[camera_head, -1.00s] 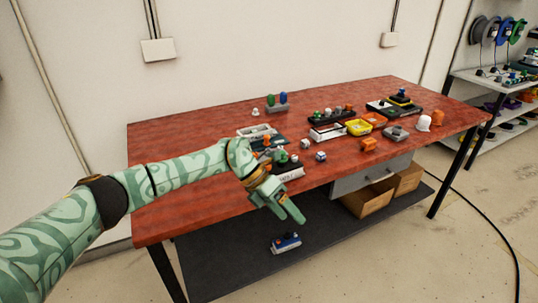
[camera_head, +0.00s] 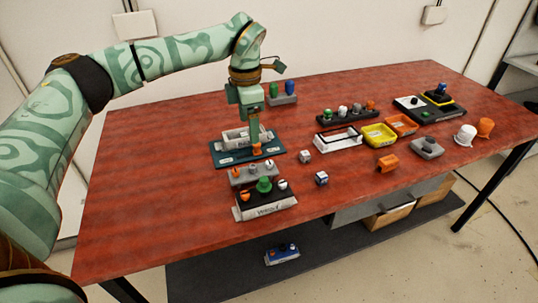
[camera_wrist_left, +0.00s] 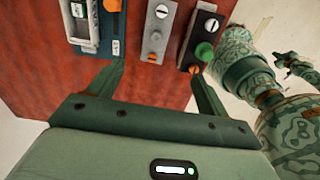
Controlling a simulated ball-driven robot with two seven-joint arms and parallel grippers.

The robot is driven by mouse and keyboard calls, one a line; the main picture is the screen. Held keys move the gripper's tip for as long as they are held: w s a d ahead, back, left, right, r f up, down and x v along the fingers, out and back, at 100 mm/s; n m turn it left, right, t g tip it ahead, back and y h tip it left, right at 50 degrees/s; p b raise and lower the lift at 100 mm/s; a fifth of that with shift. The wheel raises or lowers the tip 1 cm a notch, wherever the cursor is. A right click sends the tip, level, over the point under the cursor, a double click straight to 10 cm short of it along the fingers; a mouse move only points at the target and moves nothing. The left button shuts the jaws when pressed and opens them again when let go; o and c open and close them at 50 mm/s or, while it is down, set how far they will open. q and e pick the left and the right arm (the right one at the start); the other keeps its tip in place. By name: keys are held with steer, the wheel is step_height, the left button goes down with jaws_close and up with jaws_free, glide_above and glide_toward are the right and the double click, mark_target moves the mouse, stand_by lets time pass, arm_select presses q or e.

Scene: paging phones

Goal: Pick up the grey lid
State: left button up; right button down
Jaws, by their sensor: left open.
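A grey lid (camera_head: 250,176), a narrow plate with a white and an orange knob, lies on the red table (camera_head: 140,205) behind a white box with a black knobbed top (camera_head: 266,206). The grey lid also shows in the left wrist view (camera_wrist_left: 154,35), in line with the space between my finger ends. My left gripper (camera_head: 250,134) points down above the table, behind the grey lid in the head view. In the left wrist view my left gripper (camera_wrist_left: 157,72) is open with nothing between its fingers. My right gripper is not in view.
Small cubes (camera_head: 305,156), a yellow tray (camera_head: 379,136) and another grey knobbed piece (camera_head: 427,148) lie to the right. The table's left part is clear.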

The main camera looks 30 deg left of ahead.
arm_select(q)
steer(key=b, duration=0.3)
glide_above(252, 166)
step_height(252, 166, down, 10)
steer(key=shift+f, duration=0.1)
steer(key=shift+s+f+b, duration=0.1)
steer(key=shift+f+b, duration=0.25)
steer(key=f, duration=0.1)
steer(key=f+b, duration=0.1)
steer(key=f, duration=0.1)
steer(key=f+b, duration=0.1)
steer(key=f, duration=0.1)
steer(key=shift+w+f, duration=0.1)
steer(key=shift+w, duration=0.2)
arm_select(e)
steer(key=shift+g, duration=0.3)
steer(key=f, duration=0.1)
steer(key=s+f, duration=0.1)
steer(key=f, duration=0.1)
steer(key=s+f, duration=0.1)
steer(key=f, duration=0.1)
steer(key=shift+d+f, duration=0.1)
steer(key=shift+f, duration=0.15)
arm_select(q)
steer(key=shift+s, duration=0.1)
steer(key=shift+c, duration=0.4)
steer(key=c, duration=1)
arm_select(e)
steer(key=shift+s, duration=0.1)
